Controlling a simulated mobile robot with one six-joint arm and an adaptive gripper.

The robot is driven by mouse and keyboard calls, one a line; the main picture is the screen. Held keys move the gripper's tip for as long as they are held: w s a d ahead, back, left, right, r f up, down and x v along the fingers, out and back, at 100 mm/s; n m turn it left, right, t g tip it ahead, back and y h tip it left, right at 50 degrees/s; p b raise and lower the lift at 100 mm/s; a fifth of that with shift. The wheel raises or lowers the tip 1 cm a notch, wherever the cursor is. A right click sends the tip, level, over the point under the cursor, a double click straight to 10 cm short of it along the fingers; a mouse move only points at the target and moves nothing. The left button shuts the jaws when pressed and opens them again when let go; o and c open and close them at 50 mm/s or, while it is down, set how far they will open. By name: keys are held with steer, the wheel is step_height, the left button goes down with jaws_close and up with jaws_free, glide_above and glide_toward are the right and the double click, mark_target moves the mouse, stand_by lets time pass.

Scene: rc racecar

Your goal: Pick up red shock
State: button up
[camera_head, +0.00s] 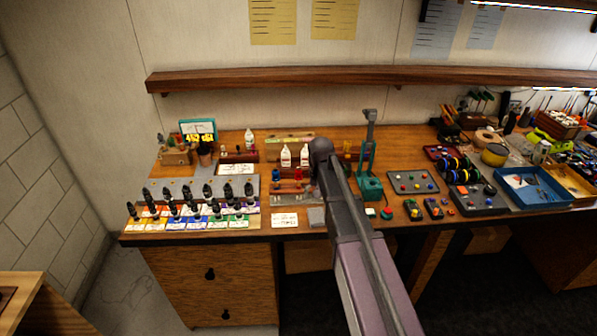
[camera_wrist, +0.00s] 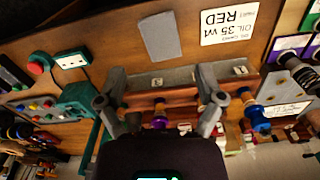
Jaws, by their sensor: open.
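In the head view the red shock (camera_head: 298,174) stands at the small wooden rack (camera_head: 291,187), just right of the blue shock (camera_head: 275,174). My gripper is hidden behind my arm there. In the wrist view my gripper (camera_wrist: 161,103) is open, with nothing held between its fingers. A purple shock (camera_wrist: 160,118) shows between the fingers, at the rack (camera_wrist: 180,96). The blue shock (camera_wrist: 261,119) is right of the right finger. A bit of red (camera_wrist: 218,130) shows beside the right finger, which seems to hide most of the red shock.
A green tool stand (camera_head: 369,185) is right of my arm. Dark bottles (camera_head: 190,203) stand left, white bottles (camera_head: 286,156) behind the rack.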

step_height(320, 180, up, 10)
steer(key=m+p, duration=0.1)
steer(key=p, duration=0.7)
glide_above(299, 171)
steer(key=shift+w+a+f, duration=0.1)
steer(key=shift+w+a, duration=0.15)
steer(key=shift+f, duration=0.15)
step_height(299, 171, down, 8)
steer(key=b, duration=0.8)
steer(key=shift+f, duration=0.2)
steer(key=shift+f, duration=0.1)
steer(key=shift+s+d+f+b, duration=0.15)
steer(key=shift+f+b, duration=2.35)
steer(key=shift+b, duration=0.25)
